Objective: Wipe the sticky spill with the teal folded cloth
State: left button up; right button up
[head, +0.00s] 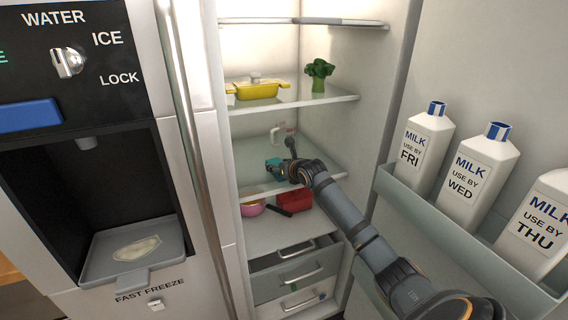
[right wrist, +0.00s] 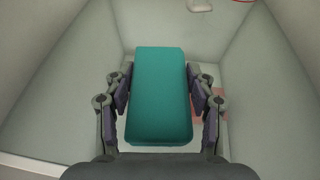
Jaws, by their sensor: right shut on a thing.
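The teal folded cloth (head: 272,165) is in the fridge compartment, at the level of the middle shelf. My right gripper (head: 281,167) is shut on it. In the right wrist view the cloth (right wrist: 160,100) sits between the two fingers (right wrist: 159,82), long side pointing away from the palm. Whether the cloth touches the shelf is hard to tell. A pale beige patch, which looks like the sticky spill (head: 137,248), lies on the grey drip tray (head: 100,268) of the dispenser at the left, away from the gripper. My left gripper is not in view.
A yellow dish (head: 257,90) and broccoli (head: 319,74) stand on the shelf above. A pale mug-like thing (head: 277,134) is behind the gripper. A pink bowl (head: 252,209) and red box (head: 295,201) are below. Milk bottles (head: 480,175) fill the door rack at right.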

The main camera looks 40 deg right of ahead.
aim_at(253, 179)
jog(key=shift+w+a+p, duration=0.2)
jog(key=shift+a+p, duration=0.05)
jog(key=shift+a, duration=0.5)
jog(key=shift+w+a+p, duration=0.15)
jog(key=shift+a+p, duration=0.05)
jog(key=shift+a, duration=0.55)
jog(key=shift+w+a+p, duration=0.2)
jog(key=shift+a+p, duration=0.05)
jog(key=shift+a, duration=0.5)
jog(key=shift+w+a+f, duration=0.1)
jog(key=shift+a+f, duration=0.05)
jog(key=shift+a, duration=0.35)
jog(key=shift+w+a+p, duration=0.25)
jog(key=shift+a+p, duration=0.5)
jog(key=shift+a, duration=0.5)
jog(key=shift+w+a, duration=0.2)
jog(key=shift+a, duration=0.45)
notch_tip(253, 179, up, 3)
jog(key=p, duration=0.4)
jog(key=shift+r, duration=0.2)
jog(key=shift+f, duration=0.1)
